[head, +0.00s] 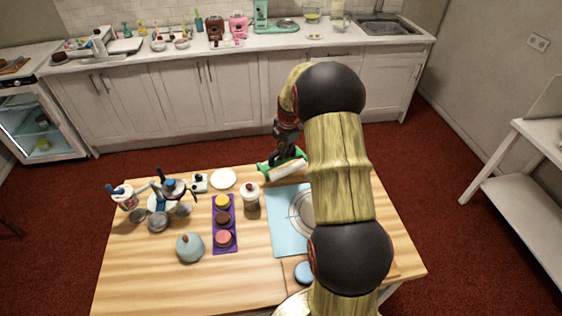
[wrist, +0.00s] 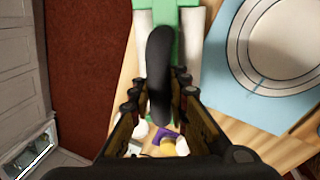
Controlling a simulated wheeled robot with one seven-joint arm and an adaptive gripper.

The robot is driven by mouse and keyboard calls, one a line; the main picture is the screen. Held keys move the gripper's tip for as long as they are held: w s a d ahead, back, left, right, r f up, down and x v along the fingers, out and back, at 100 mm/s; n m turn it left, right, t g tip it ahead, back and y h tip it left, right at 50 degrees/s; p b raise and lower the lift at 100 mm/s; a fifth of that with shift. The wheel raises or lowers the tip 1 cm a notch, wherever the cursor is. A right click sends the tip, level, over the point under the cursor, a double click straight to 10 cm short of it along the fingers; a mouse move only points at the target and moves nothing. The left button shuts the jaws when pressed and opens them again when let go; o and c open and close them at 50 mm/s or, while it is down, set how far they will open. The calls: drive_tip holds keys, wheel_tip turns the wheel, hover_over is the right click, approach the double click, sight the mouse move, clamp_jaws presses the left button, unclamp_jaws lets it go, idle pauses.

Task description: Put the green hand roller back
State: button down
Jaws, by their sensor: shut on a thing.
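The green hand roller (head: 264,169) has a green frame and a white roller, and is at the back edge of the wooden table, left of my arm. My gripper (head: 285,147) is above it and shut on it. In the wrist view, the dark handle (wrist: 160,60) of the roller stands between the fingers of my gripper (wrist: 158,88). The green frame (wrist: 190,22) and white parts show beyond it. I cannot tell whether the roller touches the table.
A light blue mat (head: 287,235) with a ringed disc lies right of a purple tray (head: 232,247) of small cakes. A lidded jar (head: 250,197), a white plate (head: 223,179) and tool holders stand on the left half.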

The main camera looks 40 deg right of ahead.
drive_tip(key=w+d+f, duration=0.1)
drive_tip(key=w+f, duration=0.1)
drive_tip(key=f, duration=0.1)
drive_tip(key=shift+w+d+f+b, duration=0.1)
drive_tip(key=shift+w+d+b, duration=0.1)
drive_tip(key=shift+d+b, duration=0.15)
drive_tip(key=shift+d+f, duration=0.1)
drive_tip(key=shift+f, duration=1.4)
